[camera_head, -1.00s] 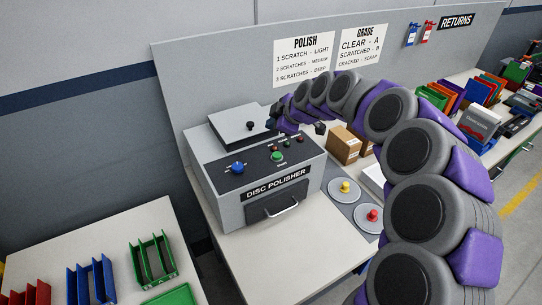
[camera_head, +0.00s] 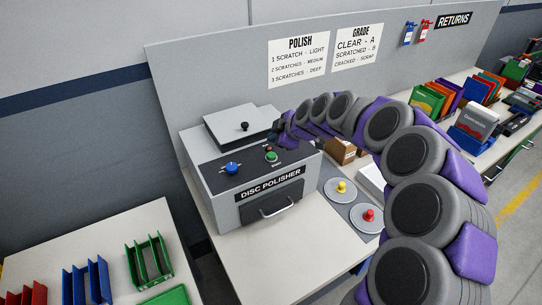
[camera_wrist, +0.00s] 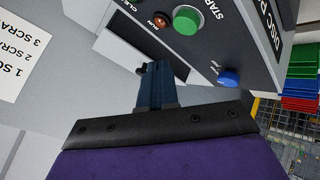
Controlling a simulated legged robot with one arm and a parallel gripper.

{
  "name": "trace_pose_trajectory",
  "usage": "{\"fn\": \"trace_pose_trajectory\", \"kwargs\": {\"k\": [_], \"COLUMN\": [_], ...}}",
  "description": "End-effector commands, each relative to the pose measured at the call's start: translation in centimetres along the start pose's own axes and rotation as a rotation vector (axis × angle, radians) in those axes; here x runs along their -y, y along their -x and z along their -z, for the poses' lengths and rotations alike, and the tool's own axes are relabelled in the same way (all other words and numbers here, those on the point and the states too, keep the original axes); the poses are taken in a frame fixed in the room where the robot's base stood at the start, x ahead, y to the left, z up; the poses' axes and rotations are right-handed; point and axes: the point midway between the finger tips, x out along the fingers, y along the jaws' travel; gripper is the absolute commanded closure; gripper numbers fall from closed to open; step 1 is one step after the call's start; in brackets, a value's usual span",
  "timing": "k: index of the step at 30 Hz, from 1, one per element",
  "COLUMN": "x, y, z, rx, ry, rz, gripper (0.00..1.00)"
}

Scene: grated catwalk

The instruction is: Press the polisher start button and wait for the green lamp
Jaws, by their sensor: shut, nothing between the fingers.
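The grey disc polisher (camera_head: 222,192) stands on the bench with a dark sloped control panel. The green start button (camera_head: 271,156) is on that panel, and it also shows large at the top of the wrist view (camera_wrist: 187,21). A small orange-red lamp marked RUN (camera_wrist: 161,20) sits beside it, with no green glow visible. My gripper (camera_head: 277,131) is above the back right of the panel, its fingers shut and empty. In the wrist view the fingertips (camera_wrist: 152,68) are apart from the button. My arm hides the panel's right end, and no lit green lamp shows.
A blue knob (camera_head: 232,168) sits left of the button. The black-knobbed lid (camera_head: 243,126) is behind the panel. Discs with yellow and red knobs (camera_head: 341,187) and a cardboard box (camera_head: 341,151) stand to the right. The bench front is clear.

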Motion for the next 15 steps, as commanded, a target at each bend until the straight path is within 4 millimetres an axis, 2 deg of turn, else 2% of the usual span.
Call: {"fn": "trace_pose_trajectory", "kwargs": {"k": [3, 7, 15], "x": [1.2, 1.9, 2.0], "y": [-1.7, -2.7, -2.8], "z": [-0.7, -1.0, -1.2], "rx": [0.003, 0.006, 0.005], "ry": [0.002, 0.005, 0.005], "rz": [0.004, 0.005, 0.003], "gripper": [1.0, 1.0, 1.0]}}
